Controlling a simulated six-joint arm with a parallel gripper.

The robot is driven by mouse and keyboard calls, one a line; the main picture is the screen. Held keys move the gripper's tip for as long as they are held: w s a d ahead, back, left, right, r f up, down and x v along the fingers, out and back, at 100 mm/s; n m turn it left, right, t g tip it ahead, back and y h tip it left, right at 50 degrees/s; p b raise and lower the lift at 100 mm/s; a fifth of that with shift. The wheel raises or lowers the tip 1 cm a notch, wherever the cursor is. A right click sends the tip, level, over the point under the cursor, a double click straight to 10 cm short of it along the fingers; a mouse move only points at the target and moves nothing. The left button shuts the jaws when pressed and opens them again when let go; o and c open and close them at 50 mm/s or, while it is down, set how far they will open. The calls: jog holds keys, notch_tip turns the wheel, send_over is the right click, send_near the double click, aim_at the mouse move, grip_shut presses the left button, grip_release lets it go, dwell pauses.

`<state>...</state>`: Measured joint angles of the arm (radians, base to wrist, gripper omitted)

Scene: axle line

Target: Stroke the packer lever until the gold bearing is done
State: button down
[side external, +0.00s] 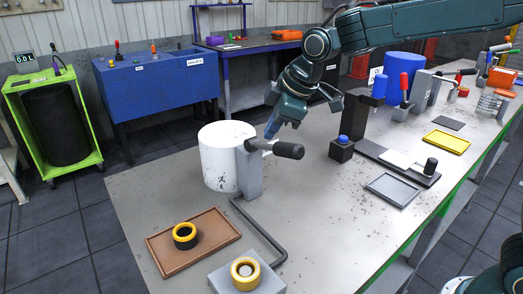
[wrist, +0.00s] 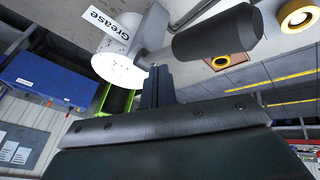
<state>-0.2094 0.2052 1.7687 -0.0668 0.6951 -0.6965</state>
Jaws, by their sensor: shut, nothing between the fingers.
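The grease packer is a white drum (side external: 220,158) with a grey post (side external: 249,175); its "Grease" label (wrist: 113,20) shows in the wrist view. Its lever ends in a thick black grip (side external: 289,150), sticking out to the right, also large in the wrist view (wrist: 218,40). A gold bearing (side external: 245,273) sits on a grey block joined to the packer by a dark pipe. Another gold ring with a black underside (side external: 185,236) lies on a brown tray (side external: 160,250). My gripper (side external: 269,133) is shut and empty, just behind the lever; I cannot tell whether it touches.
On the bench to the right stand a dark press-like fixture (side external: 355,125), a grey tray (side external: 393,189), a yellow tray (side external: 446,142) and a blue drum (side external: 404,68). A blue tub (side external: 160,90) and a green cart (side external: 55,120) stand behind. The bench's front middle is clear.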

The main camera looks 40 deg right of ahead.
aim_at(276, 144)
jog(key=shift+s+f, duration=0.25)
jog(key=shift+f, duration=0.4)
jog(key=shift+s+f, duration=0.2)
jog(key=shift+f, duration=0.45)
jog(key=shift+s+f, duration=0.25)
jog(key=shift+f, duration=0.4)
dwell(3.0)
jog(key=shift+w+r, duration=0.1)
jog(key=shift+r, duration=0.1)
jog(key=shift+w+r, duration=0.25)
jog(key=shift+r, duration=0.55)
jog(key=shift+w+r, duration=0.3)
jog(key=shift+r, duration=0.45)
jog(key=shift+w+r, duration=0.25)
jog(key=shift+r, duration=0.55)
jog(key=shift+w+r, duration=0.25)
jog(key=shift+r, duration=0.55)
jog(key=shift+w+r, duration=0.3)
jog(key=shift+r, duration=0.45)
jog(key=shift+w+r, duration=0.25)
jog(key=shift+r, duration=0.55)
